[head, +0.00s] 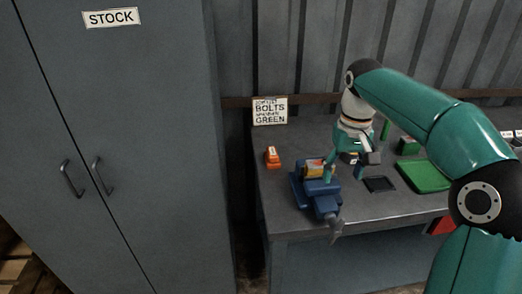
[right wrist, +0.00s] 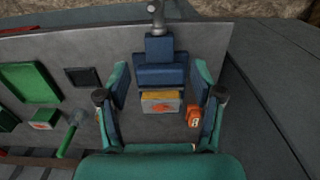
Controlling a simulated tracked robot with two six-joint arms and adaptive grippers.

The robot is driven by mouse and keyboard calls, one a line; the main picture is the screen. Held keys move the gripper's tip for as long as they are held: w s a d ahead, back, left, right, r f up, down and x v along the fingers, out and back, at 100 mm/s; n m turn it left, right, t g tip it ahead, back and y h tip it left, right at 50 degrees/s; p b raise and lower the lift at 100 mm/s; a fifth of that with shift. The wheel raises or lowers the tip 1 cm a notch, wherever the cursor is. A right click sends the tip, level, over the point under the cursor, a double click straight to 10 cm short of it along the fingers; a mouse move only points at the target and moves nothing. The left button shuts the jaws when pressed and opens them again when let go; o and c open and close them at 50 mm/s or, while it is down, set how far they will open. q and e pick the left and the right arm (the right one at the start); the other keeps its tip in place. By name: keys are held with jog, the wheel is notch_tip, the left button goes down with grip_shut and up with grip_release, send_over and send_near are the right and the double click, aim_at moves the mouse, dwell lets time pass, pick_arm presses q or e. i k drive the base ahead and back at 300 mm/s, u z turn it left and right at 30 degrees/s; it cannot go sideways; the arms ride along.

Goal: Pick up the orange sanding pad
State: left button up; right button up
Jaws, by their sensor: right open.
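The orange sanding pad (head: 272,157) appears to be the small orange block with a pale label lying on the grey bench, left of the blue vise. It also shows in the right wrist view (right wrist: 193,117), partly beside the right-hand finger. My right gripper (head: 345,173) is open and empty, above the bench near the vise and to the right of the pad. In the right wrist view its fingers (right wrist: 161,80) stand wide apart, with the vise and a block between them in the picture. My left gripper is not in view.
The blue vise (head: 318,191) holds a block with an orange and yellow face (head: 313,168). A green tray (head: 425,176), a dark square (head: 380,184) and a green-handled tool (right wrist: 69,136) lie right of it. A sign (head: 270,111) stands behind; a grey cabinet (head: 130,190) stands left.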

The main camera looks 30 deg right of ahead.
aim_at(272, 160)
jog(key=i, duration=1.1)
jog(key=z, duration=0.05)
